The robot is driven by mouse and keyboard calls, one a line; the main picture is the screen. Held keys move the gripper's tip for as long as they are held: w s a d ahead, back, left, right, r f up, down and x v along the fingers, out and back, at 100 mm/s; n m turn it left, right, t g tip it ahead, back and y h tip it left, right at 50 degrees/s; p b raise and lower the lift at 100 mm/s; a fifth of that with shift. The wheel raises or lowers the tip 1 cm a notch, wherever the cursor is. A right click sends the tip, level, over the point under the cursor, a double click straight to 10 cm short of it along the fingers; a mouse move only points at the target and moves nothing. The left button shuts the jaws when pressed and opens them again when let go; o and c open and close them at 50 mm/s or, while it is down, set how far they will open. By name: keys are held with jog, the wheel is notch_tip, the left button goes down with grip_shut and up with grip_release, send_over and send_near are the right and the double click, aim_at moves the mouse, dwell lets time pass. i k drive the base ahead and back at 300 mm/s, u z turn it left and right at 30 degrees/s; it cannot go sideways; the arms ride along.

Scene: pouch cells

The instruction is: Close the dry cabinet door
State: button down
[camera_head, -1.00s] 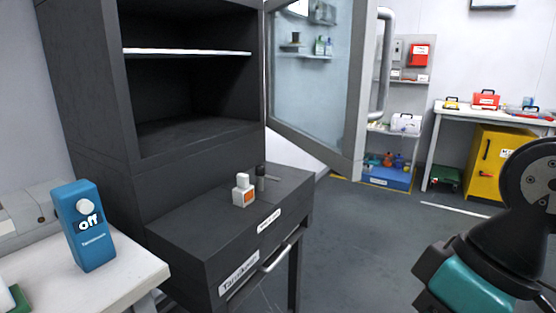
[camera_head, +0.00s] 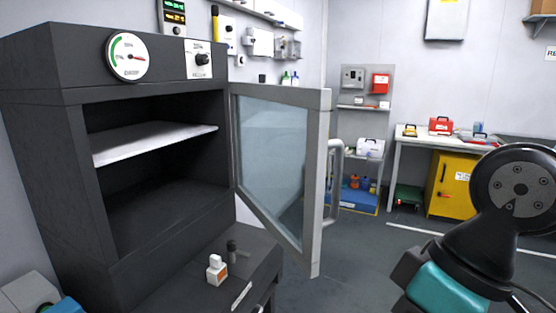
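The dry cabinet (camera_head: 75,70) is a dark box on the left with a round dial and a knob on its top panel. Its glass door (camera_head: 319,190), in a light grey frame, stands wide open, hinged on the cabinet's right side and swung out toward the right. A curved grey door handle (camera_head: 336,170) is on the door's far side, near its free edge. The inside shows a white shelf (camera_head: 150,142) and looks empty. My arm, black and teal, is at the lower right, apart from the door. My gripper is not in view.
A small white bottle (camera_head: 217,270) and a dark item stand on the ledge below the cabinet opening. A white table (camera_head: 408,139) with a yellow cabinet (camera_head: 452,186) beneath is at the back right. The grey floor (camera_head: 360,265) between the door and my arm is clear.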

aim_at(317, 100)
jog(key=z, duration=1.6)
jog(key=i, duration=2.4)
jog(key=u, duration=3.6)
